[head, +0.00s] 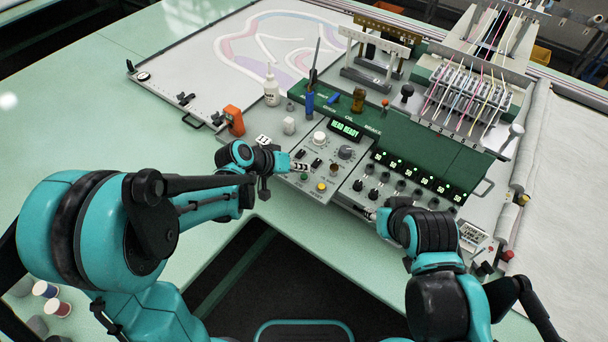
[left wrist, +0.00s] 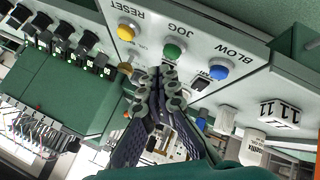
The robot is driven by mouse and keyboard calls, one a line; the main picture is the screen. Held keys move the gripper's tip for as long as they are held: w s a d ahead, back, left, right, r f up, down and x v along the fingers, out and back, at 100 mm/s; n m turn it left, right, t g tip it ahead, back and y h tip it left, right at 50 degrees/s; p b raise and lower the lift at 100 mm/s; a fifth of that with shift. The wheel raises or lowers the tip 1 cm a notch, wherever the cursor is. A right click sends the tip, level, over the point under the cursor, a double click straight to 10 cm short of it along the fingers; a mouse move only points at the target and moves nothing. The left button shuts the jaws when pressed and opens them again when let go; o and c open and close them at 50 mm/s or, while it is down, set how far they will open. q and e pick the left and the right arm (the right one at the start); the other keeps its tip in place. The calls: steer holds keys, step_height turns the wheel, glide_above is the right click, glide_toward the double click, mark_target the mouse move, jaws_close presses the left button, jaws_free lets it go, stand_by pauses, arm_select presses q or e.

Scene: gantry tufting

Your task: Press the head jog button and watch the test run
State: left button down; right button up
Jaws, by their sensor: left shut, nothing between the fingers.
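The grey control panel (head: 325,150) has a lit green display reading "HEAD READY" (head: 345,130). The green JOG button (left wrist: 174,51) is on the panel's front strip, between the yellow RESET button (left wrist: 127,32) and the blue BLOW button (left wrist: 218,68). The green button also shows in the head view (head: 304,176). My left gripper (head: 300,167) is shut and empty over the panel's near left part. In the left wrist view its tips (left wrist: 162,74) are close to the green button; contact cannot be told. My right gripper (head: 371,214) is low by the neighbouring panel's front, its fingers unclear.
A second panel (head: 400,185) with several lit green displays and black knobs adjoins on the right. A white bottle (head: 271,88), a blue-handled tool (head: 309,103) and an orange block (head: 234,120) stand behind and left.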

mark_target(301, 177)
stand_by(0.5)
arm_select(q)
steer(key=shift+f+b, duration=0.45)
steer(key=shift+b, duration=0.05)
steer(key=shift+f+b, duration=0.5)
stand_by(0.5)
steer(key=shift+r, duration=0.1)
steer(key=shift+r+p, duration=0.7)
steer(key=shift+r, duration=0.2)
step_height(301, 177, up, 5)
steer(key=p, duration=0.4)
stand_by(0.9)
